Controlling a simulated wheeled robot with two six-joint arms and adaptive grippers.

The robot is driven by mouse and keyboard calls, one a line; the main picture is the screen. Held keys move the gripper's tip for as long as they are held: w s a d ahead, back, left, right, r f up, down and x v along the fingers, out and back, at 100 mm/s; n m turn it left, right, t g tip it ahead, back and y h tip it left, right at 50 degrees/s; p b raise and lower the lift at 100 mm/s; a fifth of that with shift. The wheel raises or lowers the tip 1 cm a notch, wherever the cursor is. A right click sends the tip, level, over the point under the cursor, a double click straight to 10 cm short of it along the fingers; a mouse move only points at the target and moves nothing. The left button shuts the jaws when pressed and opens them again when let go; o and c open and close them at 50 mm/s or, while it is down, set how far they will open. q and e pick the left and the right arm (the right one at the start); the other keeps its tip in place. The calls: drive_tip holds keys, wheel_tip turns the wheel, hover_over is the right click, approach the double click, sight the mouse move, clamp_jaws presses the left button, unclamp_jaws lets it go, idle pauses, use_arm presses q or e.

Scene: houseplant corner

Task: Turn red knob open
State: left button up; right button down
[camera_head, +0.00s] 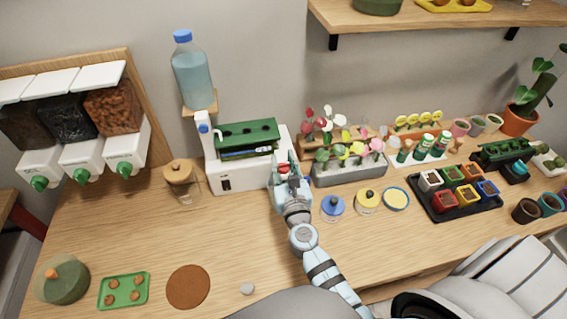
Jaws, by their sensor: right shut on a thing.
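The red knob (283,169) shows as a small red patch between the fingers of my right gripper (283,166). It sits at the right front of a white machine (236,177) that carries a green tray with dark holes. My right gripper is shut on the red knob, and its fingers hide most of it. How far the knob is turned cannot be told. My left gripper is not in view.
A water bottle (191,72) stands on a small stand behind the machine. A glass jar with a wooden lid (180,174) is to the left. The table's front middle is mostly clear.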

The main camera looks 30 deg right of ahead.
sight(283, 163)
drive_tip(key=c, duration=1.3)
unclamp_jaws()
wheel_tip(283, 163, up, 10)
drive_tip(key=shift+a, duration=0.1)
